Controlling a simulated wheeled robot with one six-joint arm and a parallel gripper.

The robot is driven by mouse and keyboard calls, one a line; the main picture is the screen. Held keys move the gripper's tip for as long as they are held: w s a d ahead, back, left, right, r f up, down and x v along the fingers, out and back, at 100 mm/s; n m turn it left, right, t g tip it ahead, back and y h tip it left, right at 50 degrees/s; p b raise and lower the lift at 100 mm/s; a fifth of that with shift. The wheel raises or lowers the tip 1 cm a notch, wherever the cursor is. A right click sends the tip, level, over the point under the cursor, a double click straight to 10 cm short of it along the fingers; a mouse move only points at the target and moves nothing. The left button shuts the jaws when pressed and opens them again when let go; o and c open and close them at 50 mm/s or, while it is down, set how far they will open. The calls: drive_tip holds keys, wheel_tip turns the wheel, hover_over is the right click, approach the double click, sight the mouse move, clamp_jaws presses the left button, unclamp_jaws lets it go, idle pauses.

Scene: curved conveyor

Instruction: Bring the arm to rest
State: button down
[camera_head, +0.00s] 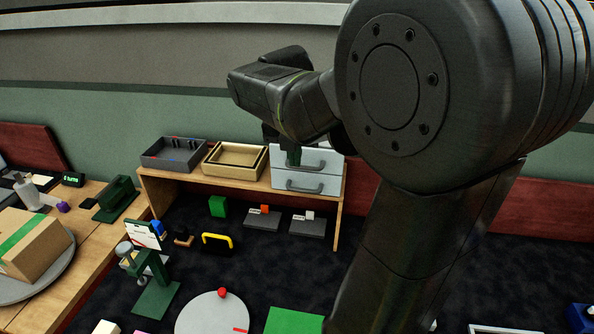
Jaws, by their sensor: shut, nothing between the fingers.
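My arm fills the right and upper middle of the head view, with a large dark joint close to the camera. Its wrist bends left and then down. My gripper (293,157) is small and partly hidden under the wrist, pointing down in front of the light-grey drawer unit (312,182). It looks shut, with nothing seen held in it. I cannot tell whether it touches the drawer unit.
A wooden shelf (225,180) carries a grey tray (165,163) and a wooden tray (232,175). Below are a green block (217,206), a yellow-handled object (216,239) and a round grey plate (205,318). A cardboard box (32,247) sits at the left.

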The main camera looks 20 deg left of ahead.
drive_tip(key=shift+v, duration=1.25)
drive_tip(key=shift+d, duration=0.1)
